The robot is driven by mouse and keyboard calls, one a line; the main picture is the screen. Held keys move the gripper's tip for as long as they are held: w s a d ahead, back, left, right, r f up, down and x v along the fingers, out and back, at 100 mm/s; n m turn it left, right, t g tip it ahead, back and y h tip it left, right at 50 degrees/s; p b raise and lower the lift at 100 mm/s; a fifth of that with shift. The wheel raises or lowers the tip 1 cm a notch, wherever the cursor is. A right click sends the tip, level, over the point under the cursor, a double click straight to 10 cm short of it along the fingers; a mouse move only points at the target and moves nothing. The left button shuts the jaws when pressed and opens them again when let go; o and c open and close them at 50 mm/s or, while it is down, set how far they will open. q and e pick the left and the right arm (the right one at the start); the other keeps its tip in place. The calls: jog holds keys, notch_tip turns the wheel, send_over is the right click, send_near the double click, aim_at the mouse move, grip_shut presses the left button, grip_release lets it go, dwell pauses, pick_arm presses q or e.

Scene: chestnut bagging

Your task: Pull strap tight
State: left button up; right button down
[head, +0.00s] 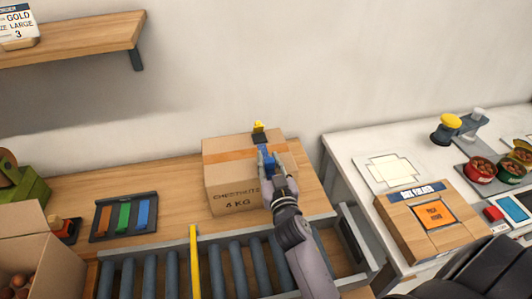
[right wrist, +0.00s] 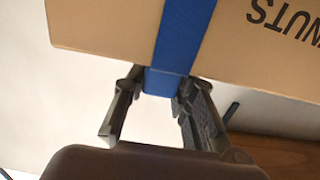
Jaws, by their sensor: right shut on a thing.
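A closed cardboard box (head: 230,190) printed "CHESTNUTS 4 KG" stands on the wooden bench, with orange tape across its top. The blue strap (head: 263,152) shows on top of the box by my right gripper (head: 270,170). In the right wrist view the strap (right wrist: 178,35) runs flat across a cardboard face, and its folded end lies between the fingertips of the right gripper (right wrist: 160,85), shut on it. A small yellow and black piece (head: 259,128) shows at the box's back edge. The rest of the strap is hidden. My left gripper is not in view.
A roller conveyor (head: 235,272) with a yellow bar (head: 194,262) runs in front of the box. A tray (head: 124,217) of coloured strips lies left of it, by an open carton (head: 38,262). A white table (head: 345,155) with a cardboard box (head: 395,225) stands right.

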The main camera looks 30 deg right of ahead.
aim_at(270, 161)
jog(key=shift+s+a, duration=0.1)
jog(key=shift+s, duration=0.25)
jog(key=shift+w, duration=0.1)
jog(key=c, duration=1.3)
grip_release()
jog(key=shift+r, duration=0.15)
notch_tip(270, 161, up, 10)
jog(key=shift+f, duration=0.1)
